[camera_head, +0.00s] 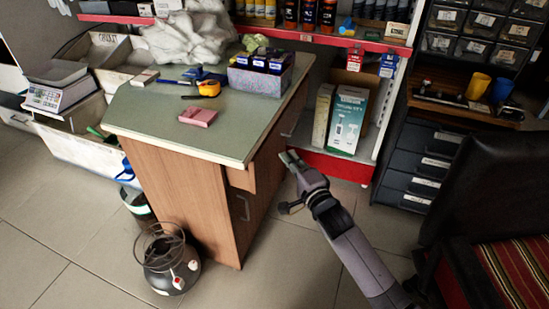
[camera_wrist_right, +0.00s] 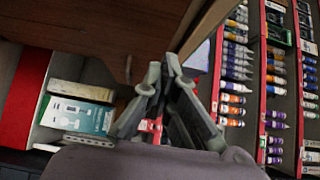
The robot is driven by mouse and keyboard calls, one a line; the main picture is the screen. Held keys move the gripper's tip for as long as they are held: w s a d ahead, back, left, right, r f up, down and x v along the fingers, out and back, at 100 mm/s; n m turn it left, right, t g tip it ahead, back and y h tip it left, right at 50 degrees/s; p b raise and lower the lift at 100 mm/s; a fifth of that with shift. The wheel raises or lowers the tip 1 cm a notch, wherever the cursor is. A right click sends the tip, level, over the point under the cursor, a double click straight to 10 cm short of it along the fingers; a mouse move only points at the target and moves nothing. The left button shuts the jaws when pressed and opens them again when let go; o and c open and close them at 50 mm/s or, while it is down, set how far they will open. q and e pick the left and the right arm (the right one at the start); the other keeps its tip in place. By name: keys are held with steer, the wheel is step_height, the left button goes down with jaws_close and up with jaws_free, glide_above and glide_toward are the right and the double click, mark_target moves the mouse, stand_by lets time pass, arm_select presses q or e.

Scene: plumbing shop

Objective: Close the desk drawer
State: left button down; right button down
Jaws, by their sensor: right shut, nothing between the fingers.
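The wooden desk (camera_head: 180,185) with a grey-green top stands left of centre in the head view. Its drawer (camera_head: 268,160) is under the top on the right side and seems to stand out a little; how far is hard to tell. My right gripper (camera_head: 290,157) is shut and empty, with its tips close to the drawer's front. I cannot tell whether they touch. In the right wrist view the shut fingers (camera_wrist_right: 165,72) point at the brown wooden front (camera_wrist_right: 90,30), near a pale edge. My left gripper is not in view.
On the desk lie a pink block (camera_head: 198,117), a tape measure (camera_head: 208,88) and a box of dark packs (camera_head: 260,75). A red-edged shelf with boxes (camera_head: 347,120) stands behind my gripper. A dark chair (camera_head: 490,200) is at right.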

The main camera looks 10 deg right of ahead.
mark_target(263, 151)
steer(key=w+a, duration=0.1)
steer(key=w+a+b, duration=0.1)
steer(key=a, duration=0.1)
steer(key=shift+w+a, duration=0.15)
steer(key=shift+w, duration=0.2)
steer(key=shift+a, duration=0.1)
steer(key=shift+w+a, duration=0.5)
steer(key=shift+a, duration=0.2)
steer(key=shift+w+a, duration=0.5)
steer(key=shift+a, duration=0.2)
